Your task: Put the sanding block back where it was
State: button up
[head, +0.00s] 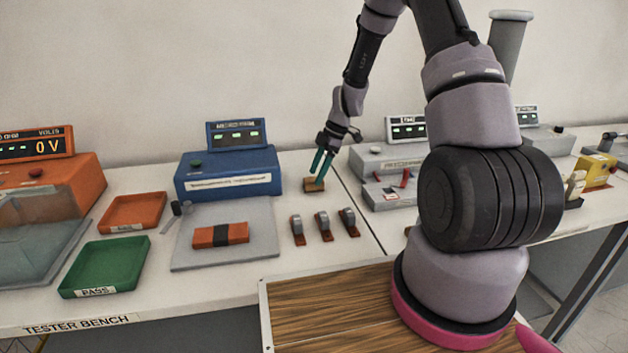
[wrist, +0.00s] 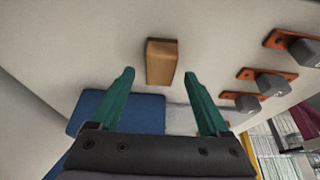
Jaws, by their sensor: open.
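The sanding block (head: 314,187) is a small tan-brown block on the white bench top, just right of the blue tester's front corner. In the wrist view the block (wrist: 162,62) shows ahead of and between the fingertips, with visible space on both sides. My gripper (head: 321,168) is open, with its teal fingers pointing down at the block from above. It also shows in the wrist view (wrist: 158,76), holding nothing. In the head view the fingertips overlap the block's top, and I cannot tell whether they touch it.
Several small grey-and-orange parts (head: 323,226) stand in a row in front of the block. The blue tester (head: 228,172) is to its left. A grey plate (head: 262,240) bears an orange part with a black band (head: 220,235). Green (head: 104,266) and orange (head: 133,212) trays lie further left.

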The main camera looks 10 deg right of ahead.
jog(key=s+d+r+m+t+h, duration=0.1)
jog(key=s+d+r+m, duration=0.1)
jog(key=r, duration=0.8)
jog(key=s+d+r+m+t, duration=0.1)
jog(key=s+r+m, duration=0.15)
jog(key=r, duration=0.65)
jog(key=s+r+m+t, duration=0.2)
jog(key=s+r+m, duration=0.6)
jog(key=s, duration=0.3)
jog(key=s+d+r+m+t+h, duration=0.1)
jog(key=s+r+m+t, duration=0.2)
jog(key=s+r+m, duration=0.6)
jog(key=s, duration=0.2)
jog(key=shift+s+d+m+h, duration=0.25)
jog(key=shift+s+m+h, duration=0.05)
jog(key=shift+m, duration=0.05)
